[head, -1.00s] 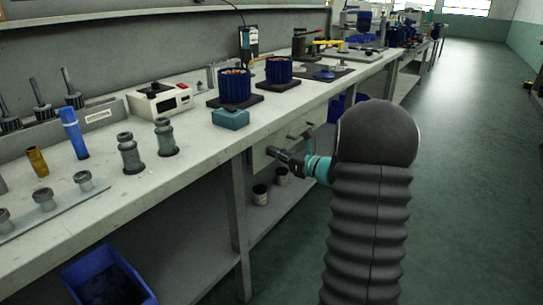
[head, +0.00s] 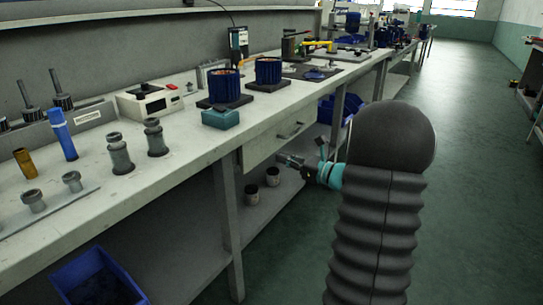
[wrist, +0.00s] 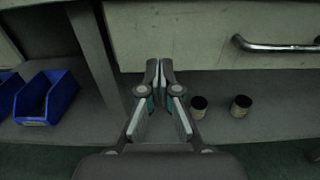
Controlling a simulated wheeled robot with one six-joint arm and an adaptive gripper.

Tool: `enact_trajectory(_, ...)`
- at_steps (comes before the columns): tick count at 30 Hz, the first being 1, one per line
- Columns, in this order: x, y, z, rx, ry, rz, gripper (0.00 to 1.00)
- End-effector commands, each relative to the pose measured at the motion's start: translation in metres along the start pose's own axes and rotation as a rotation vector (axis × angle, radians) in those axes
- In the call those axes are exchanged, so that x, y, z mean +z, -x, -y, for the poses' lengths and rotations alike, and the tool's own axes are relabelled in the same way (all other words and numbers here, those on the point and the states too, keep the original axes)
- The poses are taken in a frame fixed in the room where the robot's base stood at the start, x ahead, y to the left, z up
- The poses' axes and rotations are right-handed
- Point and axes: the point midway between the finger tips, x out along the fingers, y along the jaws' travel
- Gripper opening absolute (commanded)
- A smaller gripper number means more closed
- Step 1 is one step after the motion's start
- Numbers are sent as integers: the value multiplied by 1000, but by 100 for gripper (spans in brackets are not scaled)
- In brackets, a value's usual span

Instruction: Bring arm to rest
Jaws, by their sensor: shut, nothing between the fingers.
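My gripper (head: 290,161) points left toward the bench's drawer front, beside the bench and below its top. In the wrist view my gripper (wrist: 159,72) has its two fingertips together with nothing between them. My dark ribbed arm fills the lower right of the head view and hides part of the floor. The drawer (head: 270,146) with a metal handle is in front of the gripper; the handle (wrist: 275,46) shows at the right of the wrist view. I cannot tell how far the fingertips are from the drawer front.
The bench top (head: 185,165) holds motor stators, metal parts and a blue cylinder (head: 62,134). Two small jars (wrist: 220,105) stand on the lower shelf. A blue bin (wrist: 46,98) is at left in the wrist view. The green floor (head: 465,130) at right is clear.

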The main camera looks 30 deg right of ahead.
Motion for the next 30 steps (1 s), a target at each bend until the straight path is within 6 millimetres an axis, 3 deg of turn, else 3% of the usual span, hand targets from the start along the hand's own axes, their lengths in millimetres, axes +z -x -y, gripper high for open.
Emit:
enact_trajectory(3, -1, 28, 4, -10, 0, 0, 0)
enact_trajectory(9, -1, 56, 3, -8, 0, -1, 0)
enact_trajectory(23, -3, 64, 3, -10, 47, -12, 0)
enact_trajectory(26, -26, 66, -7, 30, 131, -103, 0)
enact_trajectory(30, -70, 77, -39, 157, 255, -273, 0)
